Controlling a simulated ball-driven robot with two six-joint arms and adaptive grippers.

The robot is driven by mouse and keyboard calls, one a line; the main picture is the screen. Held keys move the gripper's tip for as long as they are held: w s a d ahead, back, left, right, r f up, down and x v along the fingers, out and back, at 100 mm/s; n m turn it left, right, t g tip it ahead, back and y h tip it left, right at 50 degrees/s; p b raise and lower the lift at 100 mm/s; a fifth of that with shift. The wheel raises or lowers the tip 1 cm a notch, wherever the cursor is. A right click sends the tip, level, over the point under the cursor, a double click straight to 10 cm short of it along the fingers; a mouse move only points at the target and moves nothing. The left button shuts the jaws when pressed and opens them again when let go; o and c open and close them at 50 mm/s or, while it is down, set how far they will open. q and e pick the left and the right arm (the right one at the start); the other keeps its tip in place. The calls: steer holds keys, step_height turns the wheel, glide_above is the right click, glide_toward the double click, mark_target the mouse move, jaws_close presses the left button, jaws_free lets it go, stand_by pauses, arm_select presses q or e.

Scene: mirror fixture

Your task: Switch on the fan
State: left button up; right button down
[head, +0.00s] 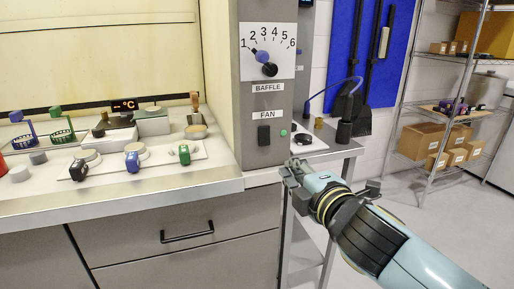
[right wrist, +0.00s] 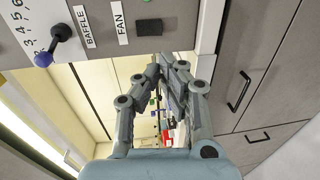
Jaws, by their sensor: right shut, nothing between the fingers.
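The fan switch (head: 264,136) is a black rocker on the grey front post, under a white FAN label (head: 265,115). A small round green light (head: 283,132) sits to its right; I cannot tell whether it is lit. In the right wrist view the switch (right wrist: 149,27) shows near the top, above the fingertips. My right gripper (head: 292,168) is shut and empty, below and to the right of the switch in the head view. It appears apart from the switch. My left gripper is not in view.
A baffle dial (head: 269,69) with a blue-tipped lever is above the switch. A bench (head: 150,188) with racks, a scale and several small items is at left. A side table (head: 338,152) with small items stands behind my right gripper. Drawers (head: 185,236) are below the bench.

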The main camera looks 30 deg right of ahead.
mark_target(265, 146)
stand_by(0.3)
steer(key=x, duration=1.4)
steer(key=shift+f+p, duration=0.15)
steer(key=shift+p, duration=0.2)
steer(key=b, duration=0.3)
steer(key=shift+w+d+f, duration=0.1)
steer(key=shift+w+f, duration=0.1)
steer(key=shift+f, duration=0.2)
steer(key=shift+r+t+p, duration=0.3)
steer(key=shift+r, duration=0.05)
